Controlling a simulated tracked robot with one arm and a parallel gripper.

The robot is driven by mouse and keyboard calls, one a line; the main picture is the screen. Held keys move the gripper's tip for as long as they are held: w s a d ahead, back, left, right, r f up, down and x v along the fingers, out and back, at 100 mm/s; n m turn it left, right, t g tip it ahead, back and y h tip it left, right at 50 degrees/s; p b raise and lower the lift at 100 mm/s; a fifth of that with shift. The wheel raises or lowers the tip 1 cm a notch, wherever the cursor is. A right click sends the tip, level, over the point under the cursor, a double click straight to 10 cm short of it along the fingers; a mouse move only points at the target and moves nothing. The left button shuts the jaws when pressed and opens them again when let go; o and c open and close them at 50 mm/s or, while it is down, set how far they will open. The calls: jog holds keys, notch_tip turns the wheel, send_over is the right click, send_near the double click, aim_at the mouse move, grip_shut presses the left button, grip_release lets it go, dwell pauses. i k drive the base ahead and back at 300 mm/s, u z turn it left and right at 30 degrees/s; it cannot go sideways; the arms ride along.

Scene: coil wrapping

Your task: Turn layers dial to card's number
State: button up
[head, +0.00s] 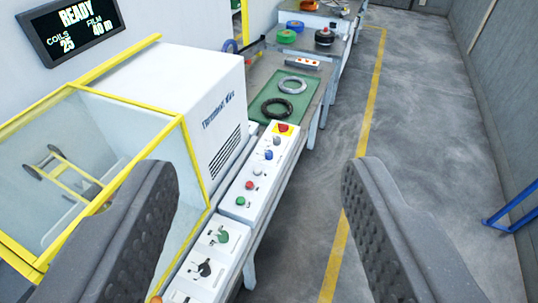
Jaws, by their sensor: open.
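My gripper (258,175) is open and empty, its two dark padded fingers wide apart in the foreground. A white control panel (207,262) runs along the front of the wrapping machine at the lower middle, partly behind the left finger. It carries a green knob (222,236) and a black knob (205,269), each with small marks too fine to read. I cannot tell which knob is the layers dial. I cannot make out a card with a number.
The wrapping machine (190,85) has a yellow-framed clear guard. A screen (72,30) reads READY, coils 25, film 40 m. Coils lie on a green mat (262,137).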

aim_at(268, 154)
jog(key=z, duration=2.4)
jog(key=i, duration=1.35)
jog(key=u, duration=3.2)
jog(key=i, duration=0.3)
jog(key=u, duration=0.2)
